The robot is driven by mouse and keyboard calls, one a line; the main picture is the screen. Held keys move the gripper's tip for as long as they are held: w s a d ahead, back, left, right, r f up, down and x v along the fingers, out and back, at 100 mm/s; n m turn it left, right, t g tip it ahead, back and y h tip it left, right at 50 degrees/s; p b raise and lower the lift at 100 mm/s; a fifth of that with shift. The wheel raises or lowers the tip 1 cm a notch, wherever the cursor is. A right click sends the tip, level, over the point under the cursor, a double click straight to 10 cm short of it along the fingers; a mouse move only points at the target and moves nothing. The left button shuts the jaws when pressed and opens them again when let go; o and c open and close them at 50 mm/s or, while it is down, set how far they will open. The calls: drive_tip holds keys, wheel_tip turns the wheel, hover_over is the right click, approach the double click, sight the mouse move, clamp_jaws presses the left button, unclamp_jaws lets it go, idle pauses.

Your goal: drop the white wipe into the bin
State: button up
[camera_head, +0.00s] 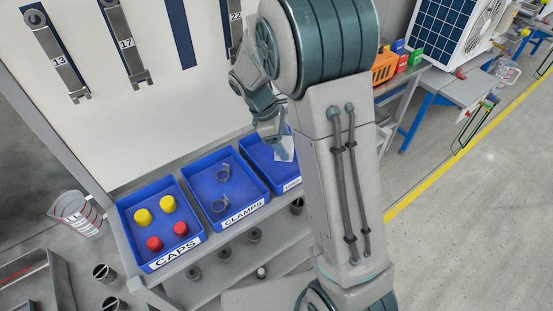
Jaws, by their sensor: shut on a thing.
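My gripper (272,137) points down over the right-hand blue bin (259,160) on the shelf. A small pale piece, the white wipe (284,149), shows just below and beside the fingertips, against the bin. My gripper is shut on it, though the fingers are small and partly hidden here. The bin's front label is partly cut off by my arm, and my arm hides its right side. I cannot tell whether the wipe touches the bin's floor.
A blue bin of clamps (226,190) adjoins on the left, then a blue bin of yellow and red caps (159,224). Wrenches hang on the white board (120,120) behind. A clear jug (79,214) stands at the left. The floor at the right is open.

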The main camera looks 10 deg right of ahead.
drive_tip(key=shift+f, duration=0.45)
drive_tip(key=o, duration=1)
drive_tip(key=shift+o, duration=0.2)
drive_tip(key=shift+r, duration=0.1)
drive_tip(key=b+v, duration=0.1)
drive_tip(key=v, duration=1.1)
